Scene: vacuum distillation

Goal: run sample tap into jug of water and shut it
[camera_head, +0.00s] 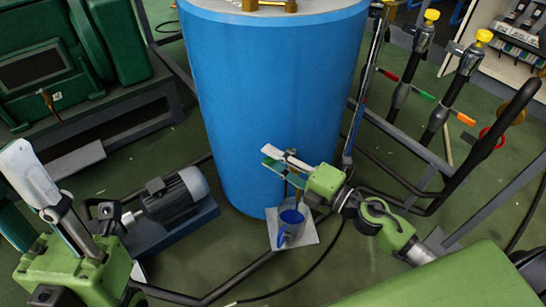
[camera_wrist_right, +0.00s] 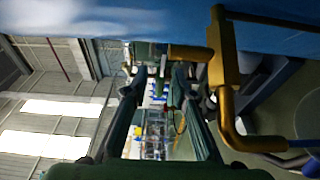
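The blue jug (camera_head: 291,219) stands upright on a pale square plate (camera_head: 309,238) at the foot of the blue tank (camera_head: 270,100). My right gripper (camera_head: 274,160) is just above the jug, against the tank's front. In the right wrist view its fingers (camera_wrist_right: 160,74) are spread, with a gap between them. The brass sample tap (camera_wrist_right: 226,85) is beside the fingers there, its spout bending away at lower right. A brass stem with a dark green end lies across the fingertips; contact is unclear. My left gripper (camera_head: 35,180) is raised at far left, away from the tap.
A grey motor pump (camera_head: 172,197) stands on the floor left of the tank. Dark pipes and a metal frame (camera_head: 425,180) with yellow-capped valves are at the right. A black hose runs over the green floor near the plate.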

